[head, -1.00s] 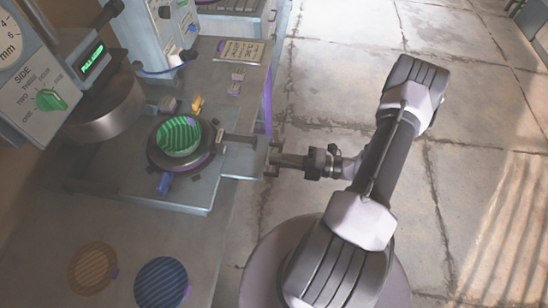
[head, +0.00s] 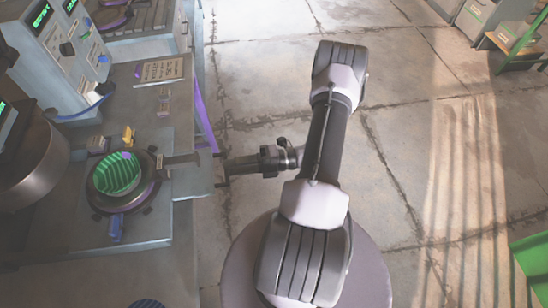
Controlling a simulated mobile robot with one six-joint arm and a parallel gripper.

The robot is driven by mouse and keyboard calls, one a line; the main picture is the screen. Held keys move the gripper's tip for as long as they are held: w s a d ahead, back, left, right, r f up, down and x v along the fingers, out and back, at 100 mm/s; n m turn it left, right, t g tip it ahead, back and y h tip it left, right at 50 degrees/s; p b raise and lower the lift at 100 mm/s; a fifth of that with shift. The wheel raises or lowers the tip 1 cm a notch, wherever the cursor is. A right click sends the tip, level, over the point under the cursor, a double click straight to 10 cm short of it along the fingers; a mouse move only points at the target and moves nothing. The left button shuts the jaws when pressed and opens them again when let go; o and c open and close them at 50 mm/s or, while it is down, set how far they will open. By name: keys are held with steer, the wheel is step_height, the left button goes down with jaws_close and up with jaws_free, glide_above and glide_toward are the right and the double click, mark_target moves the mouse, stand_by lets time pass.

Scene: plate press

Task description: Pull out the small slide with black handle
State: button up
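The small slide with the black handle (head: 183,158) is a dark bar at the right side of a round fixture (head: 122,187) that holds a green ribbed disc. The bar lies level and points right, towards the edge of the press table. My gripper (head: 221,170) is just right of the bar's end, beyond the table edge, pointing left at it. Its two fingertips look apart with nothing between them. A small gap shows between the fingers and the bar; the exact depth is hard to tell.
Yellow (head: 128,136) and blue (head: 116,227) small parts flank the fixture. The dark press head (head: 30,165) stands at left. A label plate (head: 160,70) lies farther back. A green object (head: 530,262) is at the right edge. The floor right of my arm is clear.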

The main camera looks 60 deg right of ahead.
steer(key=p+v, duration=0.1)
steer(key=v, duration=1.4)
steer(key=shift+p, duration=0.3)
steer(key=shift+s, duration=0.1)
